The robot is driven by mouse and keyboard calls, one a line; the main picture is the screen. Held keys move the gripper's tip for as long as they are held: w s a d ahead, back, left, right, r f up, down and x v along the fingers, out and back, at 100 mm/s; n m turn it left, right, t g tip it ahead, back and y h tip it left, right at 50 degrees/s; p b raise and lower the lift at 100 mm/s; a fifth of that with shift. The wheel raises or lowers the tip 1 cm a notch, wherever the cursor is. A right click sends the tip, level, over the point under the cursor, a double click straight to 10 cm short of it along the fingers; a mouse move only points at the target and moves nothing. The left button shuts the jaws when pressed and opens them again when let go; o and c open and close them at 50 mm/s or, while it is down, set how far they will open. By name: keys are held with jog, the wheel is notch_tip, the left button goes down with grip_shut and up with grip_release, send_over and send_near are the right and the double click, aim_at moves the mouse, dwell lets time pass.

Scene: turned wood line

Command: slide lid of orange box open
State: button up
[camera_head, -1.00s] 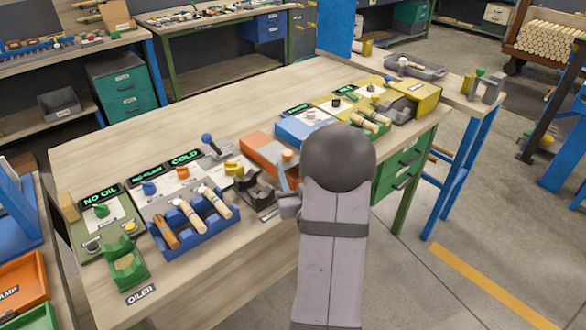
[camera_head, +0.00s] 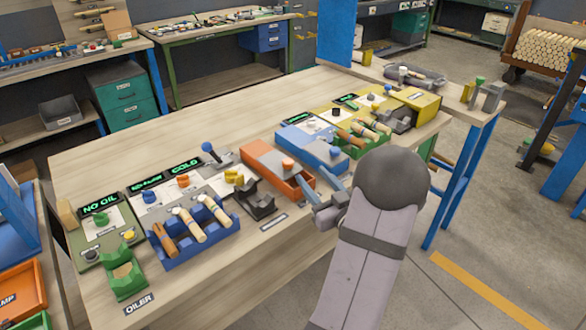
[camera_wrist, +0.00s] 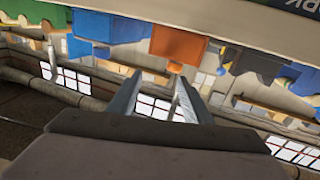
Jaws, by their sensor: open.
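The orange box (camera_head: 262,160) lies on the bench, its long side running from the back left to the front right. Its orange knob (camera_head: 288,163) stands on top towards the front end. A dark recess seems to show inside the orange rim in front of the knob; how far the lid is open is hard to tell. My gripper (camera_head: 321,187) is open and empty, just off the front right end, apart from the knob. In the wrist view, my gripper's (camera_wrist: 158,80) two fingers are spread, with the orange box (camera_wrist: 180,44) and knob (camera_wrist: 175,68) beyond their tips.
A blue box (camera_head: 312,147) with a blue knob stands right of the orange one. A dark holder (camera_head: 256,200) is to its left, then a blue rack (camera_head: 195,235) of turned handles. A green tray (camera_head: 358,145) and yellow box (camera_head: 418,100) are further right.

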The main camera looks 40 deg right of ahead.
aim_at(291, 166)
jog(key=shift+w+a+f+n+y, duration=0.1)
jog(key=shift+w+a+n+y, duration=0.05)
jog(key=shift+a+y, duration=0.2)
jog(key=shift+w+a+n+y, duration=0.15)
jog(key=shift+a+y, duration=0.1)
jog(key=shift+a, duration=0.45)
jog(key=shift+w+d+p, duration=0.2)
jog(key=shift+w+p, duration=0.05)
jog(key=shift+w, duration=0.95)
jog(key=shift+w+d+p, duration=0.15)
jog(key=shift+w+p, duration=0.05)
jog(key=shift+w, duration=1)
jog(key=shift+w+d+p, duration=0.2)
jog(key=shift+w+p, duration=0.05)
jog(key=shift+w, duration=0.95)
